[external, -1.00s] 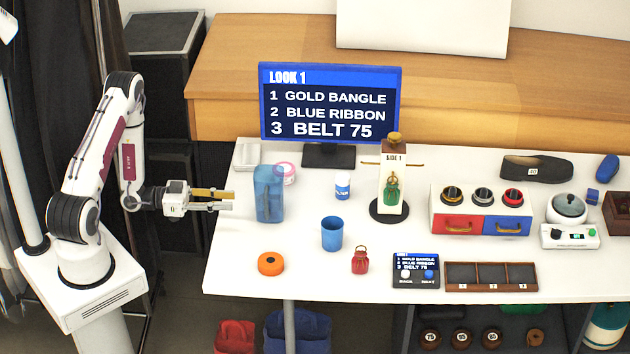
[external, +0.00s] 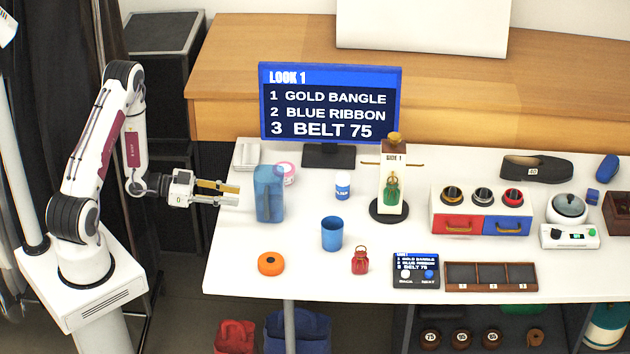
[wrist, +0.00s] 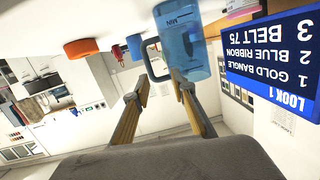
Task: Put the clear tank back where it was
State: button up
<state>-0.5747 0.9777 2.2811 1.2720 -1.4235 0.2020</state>
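The clear tank (external: 269,193) is a see-through blue jug standing upright at the left part of the white table. In the wrist view the tank (wrist: 186,42) shows upside down, with a MIN mark and its handle toward the left. My gripper (external: 237,194) is left of the tank, close to it but apart. Its two yellow fingers are open and empty, and the gap between them (wrist: 160,82) shows in the wrist view.
A white tray (external: 246,154) and a pink-lidded tub (external: 287,173) stand behind the tank. A blue cup (external: 332,233) and an orange disc (external: 271,263) stand in front. The screen (external: 330,103) is at the back. Clear tabletop lies left of the disc.

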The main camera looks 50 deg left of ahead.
jog(key=w+a+r+n+g+y, duration=0.1)
jog(key=w+a+r+y, duration=0.1)
jog(key=a+r+y, duration=0.3)
jog(key=w+a+r+n+g+y, duration=0.1)
jog(key=w+a+r+y, duration=0.2)
jog(key=r, duration=0.4)
jog(key=s+r+n+y, duration=0.2)
jog(key=s+r+y, duration=0.2)
jog(key=s+r, duration=0.15)
jog(key=s+d+r+n+g, duration=0.1)
jog(key=s+d+r, duration=0.1)
jog(key=s, duration=0.6)
jog(key=s+d+r+n+g+h, duration=0.1)
jog(key=s+d+r+n+g, duration=0.1)
jog(key=s, duration=0.7)
jog(key=s+d+r+n+g, duration=0.1)
jog(key=s+d+r, duration=0.3)
jog(key=s, duration=0.5)
jog(key=shift+d+n+h, duration=0.3)
jog(key=shift+d+n, duration=0.3)
jog(key=shift+d, duration=0.25)
